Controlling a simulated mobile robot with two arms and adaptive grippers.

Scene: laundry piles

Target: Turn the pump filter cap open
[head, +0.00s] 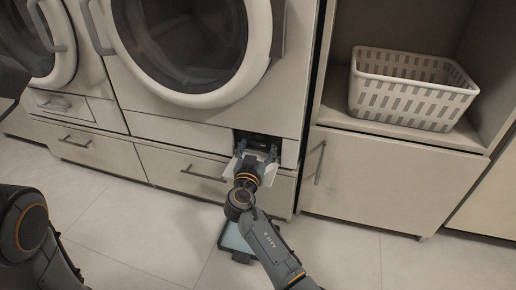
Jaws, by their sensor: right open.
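The pump filter compartment (262,139) is a dark square opening at the lower right of the washing machine front. The filter cap inside it is too dark and too covered to make out. A white flap (231,171) hangs open below the opening, partly behind my right gripper. My right gripper (257,151) is open at the mouth of the opening, one finger towards each side. I cannot tell whether it touches the cap. My left arm shows at the lower left, but its gripper is out of view.
A shallow pale blue tray (235,238) with a dark edge lies on the floor below the opening, partly behind my right arm. A white slotted basket (410,98) sits in the open shelf at right. Drawers with bar handles line the base. The tiled floor at right is clear.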

